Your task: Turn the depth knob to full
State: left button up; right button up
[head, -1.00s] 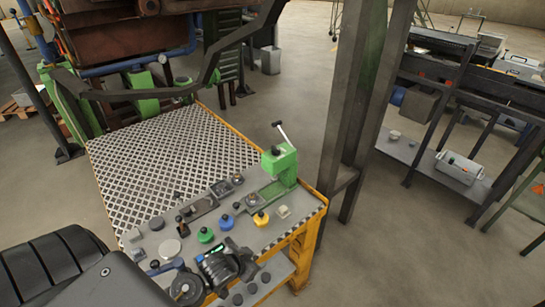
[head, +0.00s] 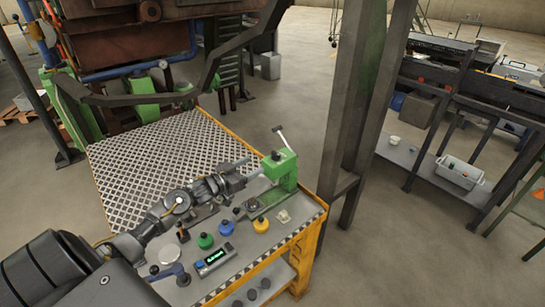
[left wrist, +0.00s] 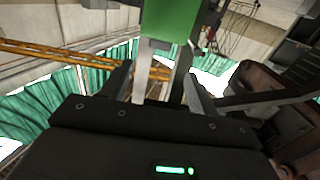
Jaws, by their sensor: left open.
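A green bench press (head: 281,170) with a pale lever (head: 280,134) and a small dark knob (head: 276,155) on top stands at the table's right end. I cannot tell which knob is the depth knob. My left gripper (head: 249,169) is open, just left of the press head and above the table. In the left wrist view the left gripper's two fingers (left wrist: 160,88) stand apart, and the green press head (left wrist: 174,20) shows beyond them at the top, with a metal post below it. The fingers do not clearly touch it. My right gripper is not in view.
The table (head: 317,214) carries green (head: 205,241), blue (head: 226,228) and yellow (head: 261,223) knobs and a small lit display unit (head: 215,259) at the front. A dark steel column (head: 352,110) stands close behind its right end. The perforated plate (head: 150,165) is clear.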

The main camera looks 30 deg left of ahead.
aim_at(275, 154)
pick_arm(q)
jog(key=b+x, duration=0.2)
jog(key=x, duration=0.2)
jog(key=b+x, duration=0.3)
jog(key=x, duration=0.1)
jog(key=shift+w+d+f, duration=0.15)
jog(key=shift+w+f, duration=0.1)
jog(key=shift+w, duration=0.1)
jog(key=shift+w+d+r+b, duration=0.15)
jog(key=shift+w+b, duration=0.25)
jog(key=shift+w, duration=0.25)
jog(key=c, duration=1)
